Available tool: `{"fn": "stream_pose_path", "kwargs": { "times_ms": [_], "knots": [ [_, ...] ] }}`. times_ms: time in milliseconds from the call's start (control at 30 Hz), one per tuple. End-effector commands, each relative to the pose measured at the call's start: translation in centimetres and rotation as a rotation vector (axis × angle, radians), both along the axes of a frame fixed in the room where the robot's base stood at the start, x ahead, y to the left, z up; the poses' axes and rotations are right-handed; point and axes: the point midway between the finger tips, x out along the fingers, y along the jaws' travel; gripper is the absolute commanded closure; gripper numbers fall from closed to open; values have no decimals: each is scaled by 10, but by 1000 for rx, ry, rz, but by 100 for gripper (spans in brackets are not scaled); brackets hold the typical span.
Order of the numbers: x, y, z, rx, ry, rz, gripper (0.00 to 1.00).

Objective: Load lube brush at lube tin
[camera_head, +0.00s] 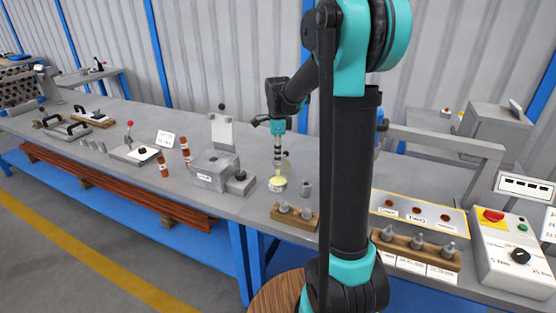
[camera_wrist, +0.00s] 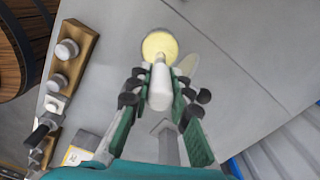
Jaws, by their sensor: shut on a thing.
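The lube tin (camera_head: 278,186) is a small round tin with a pale yellow top, standing on the grey bench in the head view. It also shows at the top middle of the wrist view (camera_wrist: 160,42). My gripper (camera_head: 278,138) is above the tin, pointing down. In the wrist view my gripper (camera_wrist: 158,88) is shut on the lube brush, whose pale handle (camera_wrist: 160,90) lies between the fingers. The brush's lower end is at the yellow surface. I cannot tell whether it dips in or is just above, as the bristles are hidden.
A wooden block with grey pegs (camera_head: 295,216) stands in front of the tin, and a small grey cylinder (camera_head: 306,188) is to its right. A grey metal box (camera_head: 215,170) is to the left. A control box (camera_head: 515,245) stands at far right.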

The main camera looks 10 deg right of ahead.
Motion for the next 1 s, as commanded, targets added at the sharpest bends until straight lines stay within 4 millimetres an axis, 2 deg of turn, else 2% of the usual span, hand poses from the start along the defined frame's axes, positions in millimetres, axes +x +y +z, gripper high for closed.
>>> {"fn": "stream_pose_path", "kwargs": {
  "times_ms": [500, 1000],
  "knots": [
    [0, 0, 36, 0, 0, 0, 100],
    [0, 0, 39, 0, 0, 0, 100]
  ]
}}
